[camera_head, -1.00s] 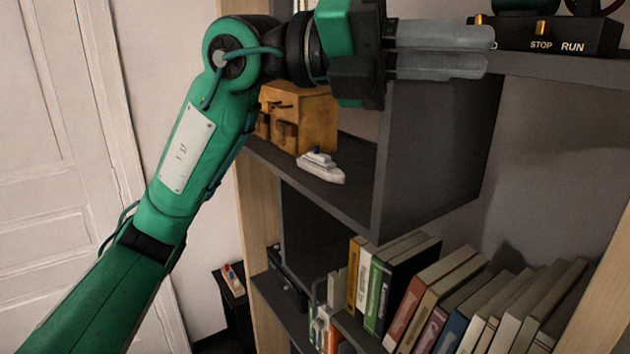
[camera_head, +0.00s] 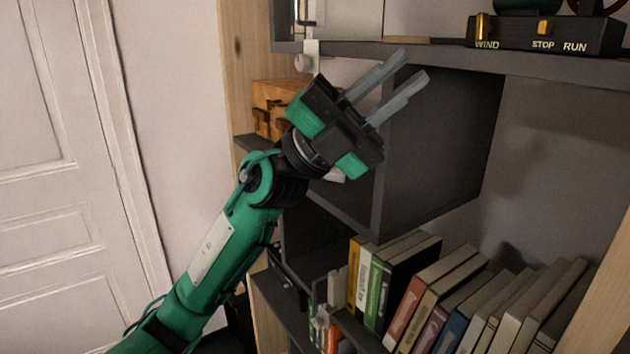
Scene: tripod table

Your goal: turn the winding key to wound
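A dark box (camera_head: 560,38) sits on the upper shelf at the top right, cut off by the top edge. It carries the labels WIND, STOP and RUN, with a brass piece (camera_head: 482,27) above WIND and another (camera_head: 543,28) near STOP. I cannot tell whether either is the winding key. My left gripper (camera_head: 411,67) is open and empty, its two grey fingers apart and pointing up and right. It is below and to the left of the box, clear of it. My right gripper is not in view.
The upper shelf edge (camera_head: 420,53) runs above my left fingers. A dark divider (camera_head: 440,145) stands behind and right of the gripper. Several books (camera_head: 460,300) fill the lower shelf. An orange-brown box (camera_head: 272,97) sits behind my arm. Free room lies right of the divider.

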